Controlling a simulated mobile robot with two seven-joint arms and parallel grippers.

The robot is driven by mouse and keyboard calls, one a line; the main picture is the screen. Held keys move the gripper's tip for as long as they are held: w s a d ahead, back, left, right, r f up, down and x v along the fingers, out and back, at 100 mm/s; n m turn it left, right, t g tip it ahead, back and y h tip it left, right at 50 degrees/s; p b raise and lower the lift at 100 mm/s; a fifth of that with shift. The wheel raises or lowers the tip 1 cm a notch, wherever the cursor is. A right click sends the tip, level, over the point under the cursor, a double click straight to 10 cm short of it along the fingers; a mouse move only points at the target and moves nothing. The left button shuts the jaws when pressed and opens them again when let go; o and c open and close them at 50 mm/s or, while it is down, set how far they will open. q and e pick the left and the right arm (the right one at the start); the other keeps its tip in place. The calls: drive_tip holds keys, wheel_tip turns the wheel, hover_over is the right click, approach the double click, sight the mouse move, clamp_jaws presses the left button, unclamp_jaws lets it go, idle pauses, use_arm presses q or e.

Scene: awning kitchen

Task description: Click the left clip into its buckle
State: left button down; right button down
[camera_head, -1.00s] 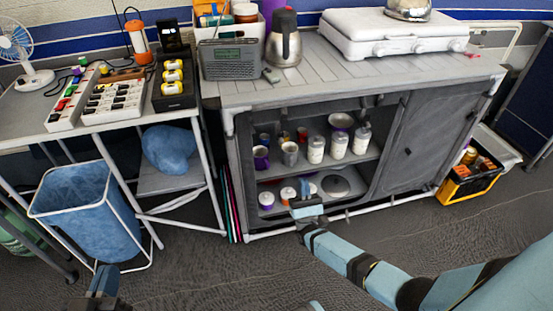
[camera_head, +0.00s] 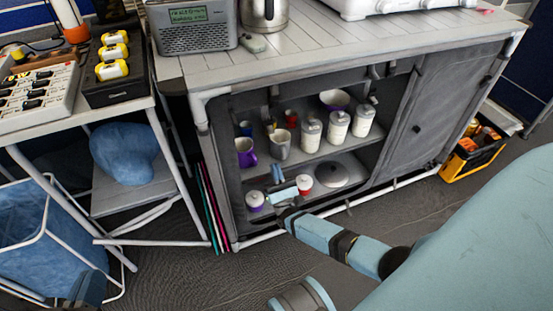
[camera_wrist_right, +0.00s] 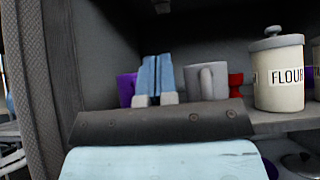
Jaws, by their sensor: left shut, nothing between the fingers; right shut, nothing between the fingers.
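A dark strap with a small clip (camera_head: 273,95) hangs at the left of the cabinet's open front, under its top edge. Its buckle is too small to tell apart. A second dark strap (camera_head: 376,72) hangs further right. My right gripper (camera_head: 277,174) is shut and empty, low before the cabinet opening and below the left strap. In the right wrist view its shut fingers (camera_wrist_right: 155,65) point up before the shelf, and a small dark piece (camera_wrist_right: 162,6) shows at the top edge. My left gripper (camera_head: 85,290) is shut at the bottom left, away from the cabinet.
The grey cabinet (camera_head: 222,140) holds mugs and canisters, among them a flour canister (camera_wrist_right: 280,75). A radio (camera_head: 195,25) and a kettle (camera_head: 264,15) stand on top. A side table (camera_head: 40,130) and a blue-lined bin (camera_head: 40,235) are at the left.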

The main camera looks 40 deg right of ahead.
sight(268, 132)
drive_tip(key=shift+w+d+r, duration=0.15)
drive_tip(key=shift+w+r, duration=0.4)
drive_tip(key=shift+r, duration=0.85)
drive_tip(key=shift+w+d+r, duration=0.1)
drive_tip(key=shift+w+r, duration=0.5)
drive_tip(key=shift+r, duration=0.75)
drive_tip(key=shift+w+d+r, duration=0.15)
drive_tip(key=shift+w+r, duration=0.4)
drive_tip(key=shift+r, duration=0.85)
